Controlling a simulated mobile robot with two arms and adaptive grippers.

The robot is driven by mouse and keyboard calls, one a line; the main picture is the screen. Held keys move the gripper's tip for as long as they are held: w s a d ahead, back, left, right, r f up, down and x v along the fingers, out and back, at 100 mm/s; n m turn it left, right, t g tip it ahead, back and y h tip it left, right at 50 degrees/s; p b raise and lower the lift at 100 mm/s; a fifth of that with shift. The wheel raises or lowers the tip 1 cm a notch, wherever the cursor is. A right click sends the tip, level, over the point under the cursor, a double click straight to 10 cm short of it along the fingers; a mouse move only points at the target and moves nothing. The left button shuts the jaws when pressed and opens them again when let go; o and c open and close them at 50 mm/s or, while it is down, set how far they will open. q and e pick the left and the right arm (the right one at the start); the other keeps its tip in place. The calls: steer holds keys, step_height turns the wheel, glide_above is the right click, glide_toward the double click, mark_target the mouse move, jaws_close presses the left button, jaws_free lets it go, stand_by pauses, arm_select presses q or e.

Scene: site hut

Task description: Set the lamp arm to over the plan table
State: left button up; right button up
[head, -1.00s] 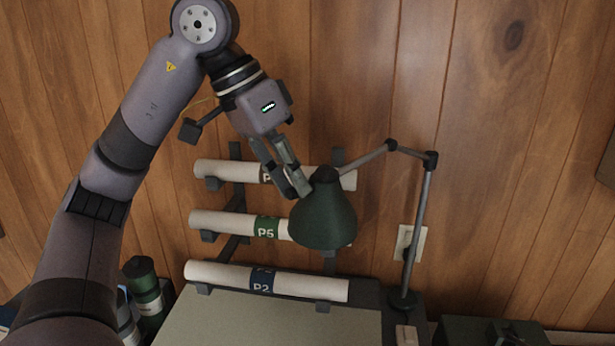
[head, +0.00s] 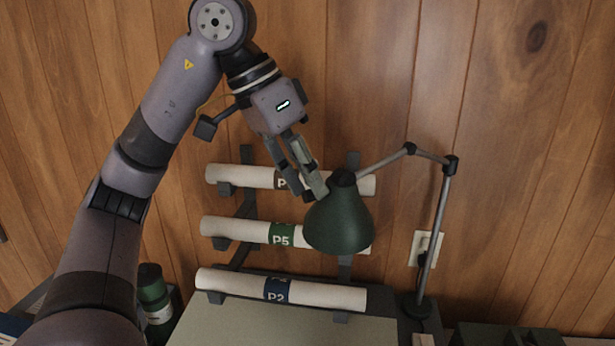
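The desk lamp has a dark green cone shade (head: 338,222) hanging from a thin grey jointed arm (head: 433,228) with black joints, on a round base (head: 417,307) at the right. The shade hangs in front of the rolled plans, above the back edge of the pale plan table (head: 290,328). My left gripper (head: 309,192) points down at the upper left of the shade, by its black cap. Its two fingers stand a little apart; I cannot tell whether they touch the shade. My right gripper is not in view.
A wall rack holds rolled plans, including one with a green P5 label (head: 283,235) and one with a blue P2 label (head: 277,290). A wall outlet (head: 428,246) is behind the lamp post. A green-capped tube (head: 152,285) stands left.

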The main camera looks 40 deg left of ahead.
arm_select(q)
steer(key=shift+o, duration=0.5)
steer(key=shift+d+r, duration=0.1)
steer(key=shift+d, duration=0.05)
steer(key=v, duration=1.2)
